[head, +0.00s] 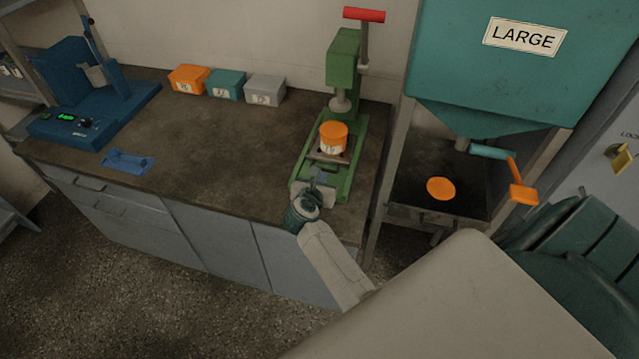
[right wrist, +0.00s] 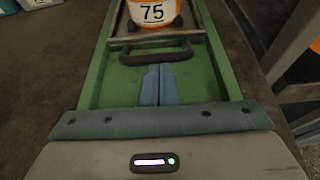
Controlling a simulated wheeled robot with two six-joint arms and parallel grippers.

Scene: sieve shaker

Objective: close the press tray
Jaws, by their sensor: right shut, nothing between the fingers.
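The green press (head: 343,62) stands at the right end of the bench, its red-tipped lever raised at the top. Its press tray shows in the right wrist view as a brownish plate with a dark handle (right wrist: 156,55) at the front, between the green rails. An orange pot (head: 333,137) with a white label sits on the tray; the label reads 75 in the right wrist view (right wrist: 153,12). My right gripper (head: 319,176) is at the front of the press. Its bluish fingers (right wrist: 156,77) are together and empty, just in front of the handle; contact is unclear. My left gripper is out of view.
Orange, teal and grey boxes (head: 226,84) stand along the wall. A blue device (head: 75,93) is at the bench's left, with a small blue item (head: 127,162) near the front edge. A teal hopper (head: 505,70) marked LARGE stands right of the bench. The middle bench is clear.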

